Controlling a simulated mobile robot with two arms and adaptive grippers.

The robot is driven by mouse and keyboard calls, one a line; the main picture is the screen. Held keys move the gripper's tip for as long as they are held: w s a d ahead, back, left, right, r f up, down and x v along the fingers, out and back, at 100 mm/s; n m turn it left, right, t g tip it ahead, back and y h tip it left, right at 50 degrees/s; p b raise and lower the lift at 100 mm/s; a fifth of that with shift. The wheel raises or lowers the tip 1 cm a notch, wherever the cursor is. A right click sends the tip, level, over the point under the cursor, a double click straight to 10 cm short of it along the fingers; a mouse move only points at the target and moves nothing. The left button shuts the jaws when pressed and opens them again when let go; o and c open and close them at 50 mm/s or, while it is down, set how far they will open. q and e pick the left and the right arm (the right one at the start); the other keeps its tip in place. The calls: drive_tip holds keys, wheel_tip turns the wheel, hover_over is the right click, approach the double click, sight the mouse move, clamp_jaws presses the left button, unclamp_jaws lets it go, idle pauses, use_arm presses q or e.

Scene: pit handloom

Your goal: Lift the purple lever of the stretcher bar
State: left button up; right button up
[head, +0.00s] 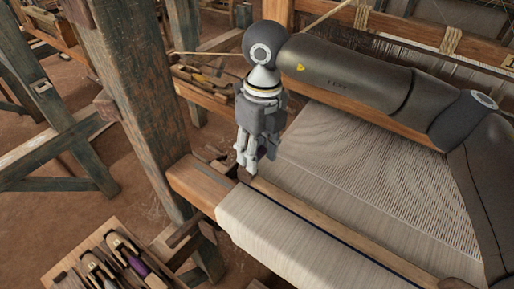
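The wooden stretcher bar (335,232) lies across the pale cloth near the front of the loom. I see no purple lever on it; my gripper covers part of the bar's left end. My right gripper (249,163) points down just above that left end, at the cloth's left edge. Its fingers are close together, but whether they hold anything or touch the bar cannot be told. My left gripper is not in view.
The cloth roll (290,240) runs along the front. Pale warp threads (370,165) stretch behind. A thick wooden post (135,90) stands left of the gripper. A wooden tray (75,262) at the lower left holds shuttles, one with purple thread (132,262).

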drive_tip(key=shift+s+f, duration=0.15)
drive_tip(key=shift+f, duration=0.35)
drive_tip(key=c, duration=0.5)
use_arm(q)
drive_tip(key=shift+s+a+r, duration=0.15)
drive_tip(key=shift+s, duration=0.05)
use_arm(e)
clamp_jaws()
